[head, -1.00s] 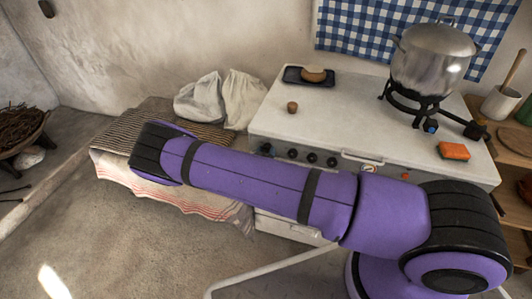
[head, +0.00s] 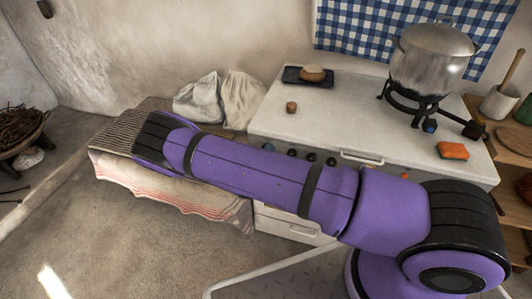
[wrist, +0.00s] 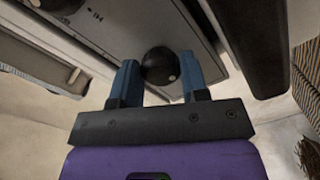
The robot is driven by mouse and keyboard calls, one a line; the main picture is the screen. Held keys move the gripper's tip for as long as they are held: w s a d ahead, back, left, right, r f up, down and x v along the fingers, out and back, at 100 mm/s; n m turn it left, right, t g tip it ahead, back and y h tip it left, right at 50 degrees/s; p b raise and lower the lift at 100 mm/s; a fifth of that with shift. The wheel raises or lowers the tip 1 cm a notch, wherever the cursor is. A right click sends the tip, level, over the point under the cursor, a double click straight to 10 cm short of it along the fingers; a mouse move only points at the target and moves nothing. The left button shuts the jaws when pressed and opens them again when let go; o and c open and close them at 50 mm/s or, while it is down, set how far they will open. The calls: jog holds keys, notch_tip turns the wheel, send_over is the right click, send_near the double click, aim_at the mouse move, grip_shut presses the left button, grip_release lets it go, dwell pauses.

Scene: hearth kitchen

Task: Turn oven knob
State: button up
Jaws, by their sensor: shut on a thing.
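A round black oven knob (wrist: 160,65) with a small pale mark shows in the wrist view, on the light grey oven panel (wrist: 120,28). My gripper (wrist: 160,77) has its two blue fingers on either side of this knob, shut on it. In the head view, a row of black knobs (head: 311,157) sits on the stove's front face, partly hidden behind my purple arm. My gripper is out of sight in the head view. Which knob of the row I hold cannot be told from there.
The stove top (head: 335,115) carries a steel pot (head: 432,60) on a black burner, a dark tray (head: 293,75), a small brown cup (head: 291,107) and an orange sponge (head: 452,150). A bench with a striped cloth (head: 185,190) stands left. Floor is clear front left.

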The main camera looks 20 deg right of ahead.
jog(key=shift+n, duration=0.6)
jog(key=o, duration=0.9)
jog(key=shift+o, duration=0.2)
jog(key=v, duration=1.1)
jog(key=shift+w, duration=0.1)
